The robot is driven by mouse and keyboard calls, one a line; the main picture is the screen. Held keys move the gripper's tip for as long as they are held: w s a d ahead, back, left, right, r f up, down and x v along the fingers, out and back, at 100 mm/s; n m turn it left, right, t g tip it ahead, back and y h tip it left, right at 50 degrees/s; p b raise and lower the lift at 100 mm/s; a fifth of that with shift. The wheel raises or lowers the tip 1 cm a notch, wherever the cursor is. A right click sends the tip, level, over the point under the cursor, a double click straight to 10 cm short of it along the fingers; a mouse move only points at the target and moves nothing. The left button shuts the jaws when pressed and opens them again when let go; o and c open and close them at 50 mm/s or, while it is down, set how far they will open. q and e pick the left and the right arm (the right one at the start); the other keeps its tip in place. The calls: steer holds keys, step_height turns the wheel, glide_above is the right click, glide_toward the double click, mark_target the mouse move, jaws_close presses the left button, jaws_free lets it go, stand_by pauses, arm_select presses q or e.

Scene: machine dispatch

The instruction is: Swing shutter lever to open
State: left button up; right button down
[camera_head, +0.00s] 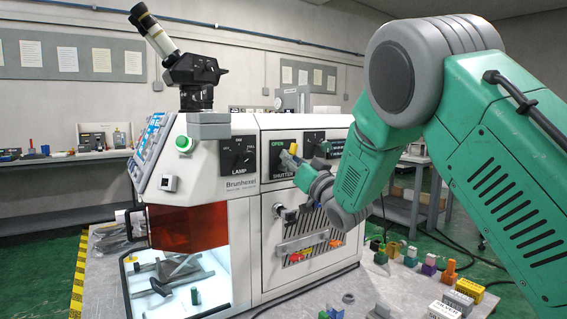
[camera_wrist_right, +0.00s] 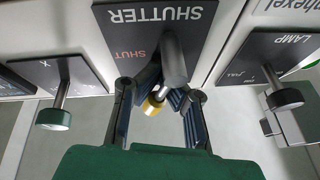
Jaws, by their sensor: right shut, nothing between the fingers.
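The shutter panel (camera_head: 282,168) is a black plate on the machine front, with a green OPEN label at its upper left. In the right wrist view the panel (camera_wrist_right: 120,22) appears upside down, and its orange SHUT label shows left of the lever. The shutter lever (camera_wrist_right: 174,62) is a grey rod standing out towards the camera, with a yellow part near its end. The yellow part (camera_head: 293,148) also shows in the head view. My right gripper (camera_head: 303,172) is shut and empty, with its fingers close around the lever's end; contact is unclear. My left gripper is out of view.
The lamp panel (camera_head: 239,156) with its knob is left of the shutter panel. A slotted vent plate (camera_head: 312,235) with a handle lies below. Several coloured blocks (camera_head: 410,256) stand on the bench at the right. My right arm covers much of the right side.

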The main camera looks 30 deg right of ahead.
steer(key=shift+s+d+r+t, duration=0.1)
steer(key=shift+d+r+t, duration=0.05)
steer(key=shift+r, duration=0.45)
steer(key=shift+s+d+r+t, duration=0.1)
steer(key=shift+d+r+t, duration=0.05)
steer(key=shift+r, duration=0.45)
steer(key=c, duration=2)
jaws_free()
steer(key=o, duration=0.5)
steer(key=shift+s+r, duration=0.25)
steer(key=shift+s, duration=0.25)
steer(key=shift+s+r, duration=0.2)
steer(key=shift+s, duration=0.25)
steer(key=shift+f, duration=0.1)
steer(key=shift+w+f, duration=0.6)
steer(key=shift+f, duration=0.05)
steer(key=shift+s+f, duration=0.15)
steer(key=shift+s, duration=0.05)
steer(key=v, duration=0.8)
steer(key=r+v, duration=0.1)
steer(key=v, duration=0.3)
steer(key=shift+s+r, duration=0.1)
steer(key=shift+s, duration=0.15)
